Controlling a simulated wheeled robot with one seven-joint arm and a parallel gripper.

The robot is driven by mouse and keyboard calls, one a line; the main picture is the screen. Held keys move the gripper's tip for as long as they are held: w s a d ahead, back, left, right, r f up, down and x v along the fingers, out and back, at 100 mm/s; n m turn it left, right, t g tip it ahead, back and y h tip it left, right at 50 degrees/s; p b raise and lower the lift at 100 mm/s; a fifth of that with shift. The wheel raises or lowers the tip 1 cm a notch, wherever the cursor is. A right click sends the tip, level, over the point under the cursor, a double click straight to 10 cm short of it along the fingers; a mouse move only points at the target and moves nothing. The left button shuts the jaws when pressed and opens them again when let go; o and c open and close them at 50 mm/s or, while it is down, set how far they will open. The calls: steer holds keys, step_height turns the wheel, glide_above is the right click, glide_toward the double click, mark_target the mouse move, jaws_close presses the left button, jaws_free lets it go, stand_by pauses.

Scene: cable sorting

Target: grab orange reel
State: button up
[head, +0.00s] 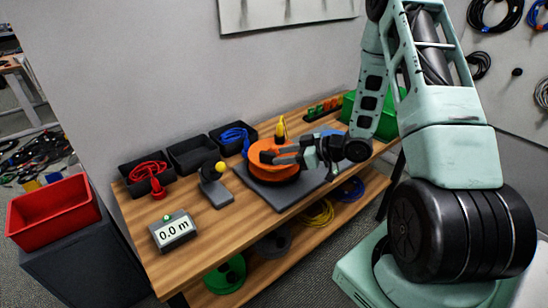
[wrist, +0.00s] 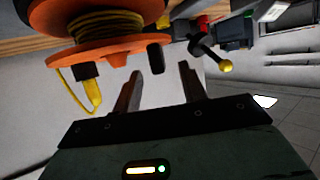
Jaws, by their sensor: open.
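The orange reel (head: 263,155) sits on a dark grey base plate (head: 278,197) on the wooden workbench. In the wrist view the orange reel (wrist: 95,52) fills the upper left, with yellow cable wound on it and a yellow connector (wrist: 93,95) hanging by a loop of cable. My gripper (head: 290,155) is beside the reel at its right in the head view and covers part of it. In the wrist view my gripper (wrist: 158,85) has its two fingers apart with nothing between them. The reel lies just beyond the left finger; contact cannot be told.
A yellow-knobbed device (head: 214,185) and a meter reading 0.0 m (head: 174,230) stand left of the reel. Black bins (head: 192,155) line the wall, some with red or blue cable. A green bin (head: 348,106) stands at the far end. A red crate (head: 55,212) is at the left.

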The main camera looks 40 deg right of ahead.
mark_target(260, 157)
steer(key=x, duration=0.3)
steer(key=p+x, duration=0.1)
steer(key=x, duration=0.3)
steer(key=shift+w+a+r, duration=0.15)
steer(key=shift+w, duration=0.2)
jaws_close()
